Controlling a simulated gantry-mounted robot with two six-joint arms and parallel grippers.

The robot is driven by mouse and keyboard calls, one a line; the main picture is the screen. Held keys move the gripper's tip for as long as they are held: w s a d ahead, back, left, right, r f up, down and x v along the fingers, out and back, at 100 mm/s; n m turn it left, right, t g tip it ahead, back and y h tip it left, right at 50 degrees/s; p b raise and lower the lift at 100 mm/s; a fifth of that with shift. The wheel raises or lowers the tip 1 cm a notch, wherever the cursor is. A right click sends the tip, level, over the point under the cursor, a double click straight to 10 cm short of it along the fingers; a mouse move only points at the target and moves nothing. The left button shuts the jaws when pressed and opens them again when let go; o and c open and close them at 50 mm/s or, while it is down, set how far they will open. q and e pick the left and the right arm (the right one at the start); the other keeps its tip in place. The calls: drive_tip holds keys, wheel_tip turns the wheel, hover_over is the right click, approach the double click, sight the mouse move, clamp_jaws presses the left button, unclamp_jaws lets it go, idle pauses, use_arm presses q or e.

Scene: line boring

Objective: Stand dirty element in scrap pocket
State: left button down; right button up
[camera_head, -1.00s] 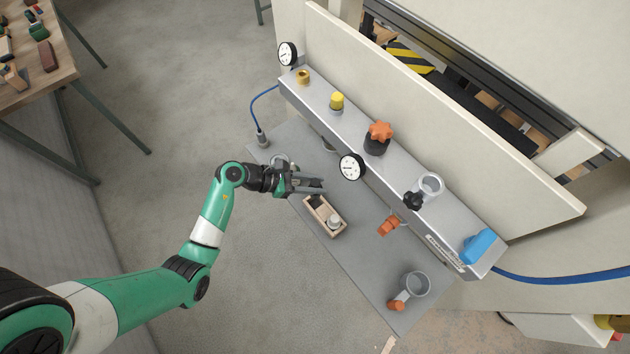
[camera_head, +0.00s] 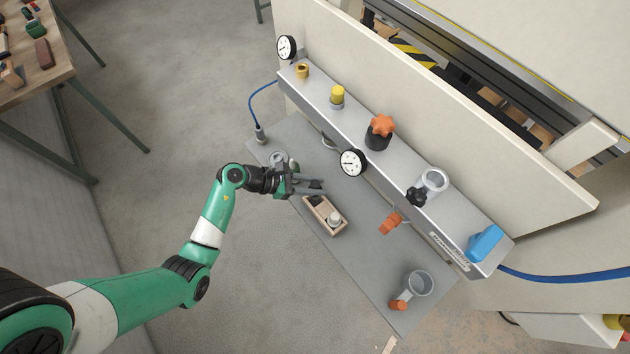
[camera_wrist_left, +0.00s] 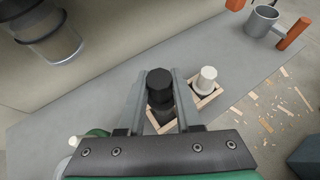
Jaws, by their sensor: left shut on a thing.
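My left gripper (camera_head: 310,186) is shut on a dark cylindrical element. In the left wrist view the element (camera_wrist_left: 159,86) stands upright between the fingers (camera_wrist_left: 160,100), with a black top and a dark grey lower part. It is at the left pocket of a small wooden two-pocket tray (camera_head: 333,234); the tray also shows in the left wrist view (camera_wrist_left: 215,96). I cannot tell whether its bottom touches the pocket floor. A white element (camera_head: 333,218) stands in the other pocket and shows in the left wrist view (camera_wrist_left: 207,79). My right gripper is not in view.
The tray sits on a grey shelf (camera_head: 370,255) below a metal manifold (camera_head: 400,165) with knobs and gauges. A grey cup (camera_head: 418,284) with an orange handle is at the shelf's right end. An orange-handled valve (camera_head: 390,222) juts out near the tray.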

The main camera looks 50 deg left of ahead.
use_arm(q)
drive_tip(key=shift+f, duration=0.1)
idle(0.3)
drive_tip(key=shift+f+b, duration=0.65)
drive_tip(key=shift+f, duration=0.05)
drive_tip(key=shift+f, duration=0.1)
idle(0.5)
drive_tip(key=shift+f+b, duration=0.45)
drive_tip(key=shift+f, duration=0.2)
drive_tip(key=shift+f, duration=0.15)
idle(0.6)
drive_tip(key=shift+f+b, duration=0.45)
drive_tip(key=shift+f, duration=0.05)
drive_tip(key=shift+f, duration=0.2)
idle(0.5)
